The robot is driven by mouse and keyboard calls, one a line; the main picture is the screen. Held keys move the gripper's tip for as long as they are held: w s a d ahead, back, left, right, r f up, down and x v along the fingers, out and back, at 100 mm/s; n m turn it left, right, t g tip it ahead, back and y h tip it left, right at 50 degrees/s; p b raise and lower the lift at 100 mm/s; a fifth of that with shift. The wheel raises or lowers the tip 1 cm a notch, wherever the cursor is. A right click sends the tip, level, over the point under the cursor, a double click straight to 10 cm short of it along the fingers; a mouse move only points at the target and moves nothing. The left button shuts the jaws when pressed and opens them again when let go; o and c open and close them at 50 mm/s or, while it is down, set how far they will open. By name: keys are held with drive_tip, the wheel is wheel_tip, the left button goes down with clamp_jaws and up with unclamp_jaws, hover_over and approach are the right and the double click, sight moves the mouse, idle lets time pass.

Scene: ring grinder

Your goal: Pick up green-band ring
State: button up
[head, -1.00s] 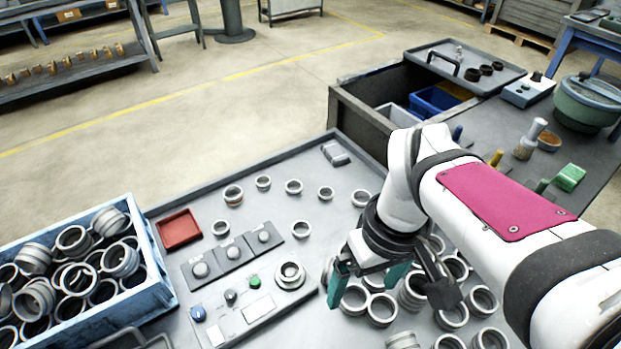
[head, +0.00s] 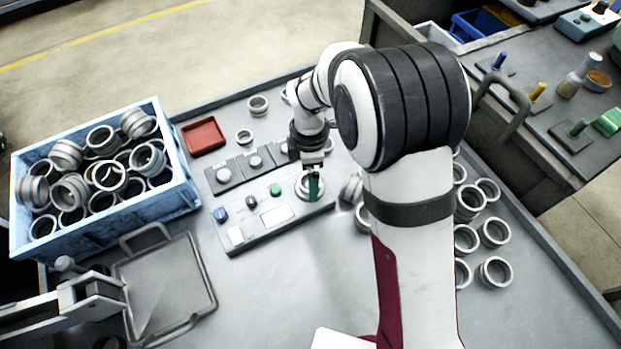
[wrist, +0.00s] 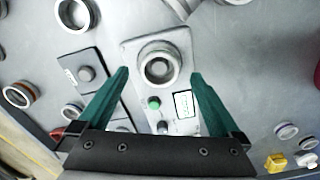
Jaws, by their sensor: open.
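I cannot make out a green band on any ring. A grey ring (wrist: 160,64) sits on the round seat of the control panel (wrist: 185,42), and that spot also shows in the head view, on the panel (head: 240,240), partly behind my gripper. My gripper (head: 313,185) hangs over this seat with its green fingers open. In the wrist view the fingers of my gripper (wrist: 159,75) stand apart on either side of the ring, with nothing held. A ring with a reddish-brown band (wrist: 18,95) and a ring with a blue band (wrist: 287,131) lie elsewhere on the table.
A blue crate (head: 185,190) full of grey rings stands at the left. Several loose rings (head: 494,232) lie to the right of my arm. A red tray (head: 203,136) and a wire-handled tray (head: 165,280) are on the table. The front middle looks clear.

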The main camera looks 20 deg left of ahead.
wheel_tip(320, 180, down, 2)
clamp_jaws()
idle(0.6)
drive_tip(key=shift+r, duration=0.15)
